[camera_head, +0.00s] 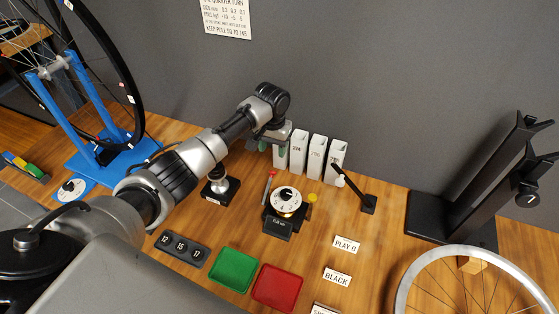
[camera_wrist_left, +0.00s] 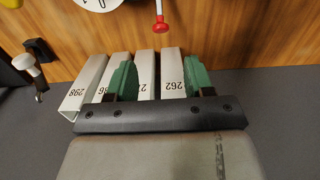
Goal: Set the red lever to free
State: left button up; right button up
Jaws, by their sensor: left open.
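The red lever (camera_head: 269,185) stands at the left side of a device with a white numbered dial (camera_head: 287,197) on the table. Its red ball end and thin stem also show at the top of the left wrist view (camera_wrist_left: 160,25). My left gripper (camera_head: 272,145) is beyond the lever, by the white numbered boxes (camera_head: 298,153). In the left wrist view the green fingertips (camera_wrist_left: 160,80) are apart, with nothing held between them. The lever's ball is ahead of the gap, apart from the fingers. My right gripper is out of view.
A black stand with a pale knob (camera_head: 220,184) is left of the dial device, and a black lever post (camera_head: 367,203) is right. Green (camera_head: 234,269) and red (camera_head: 278,288) trays lie in front. A blue wheel stand (camera_head: 100,150) is far left, a black stand (camera_head: 427,215) right.

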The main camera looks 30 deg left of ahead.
aim_at(268, 188)
pick_arm(q)
jog(key=f+b, duration=0.1)
jog(key=f, duration=0.4)
jog(key=shift+s+f, duration=0.2)
notch_tip(268, 188, down, 3)
jog(key=shift+w+r+b, duration=0.1)
jog(key=shift+w+b, duration=0.05)
jog(key=shift+b, duration=0.25)
jog(key=shift+f, duration=0.85)
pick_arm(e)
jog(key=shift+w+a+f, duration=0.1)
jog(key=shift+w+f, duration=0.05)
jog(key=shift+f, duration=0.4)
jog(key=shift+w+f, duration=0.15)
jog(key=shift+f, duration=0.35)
pick_arm(q)
grip_shut()
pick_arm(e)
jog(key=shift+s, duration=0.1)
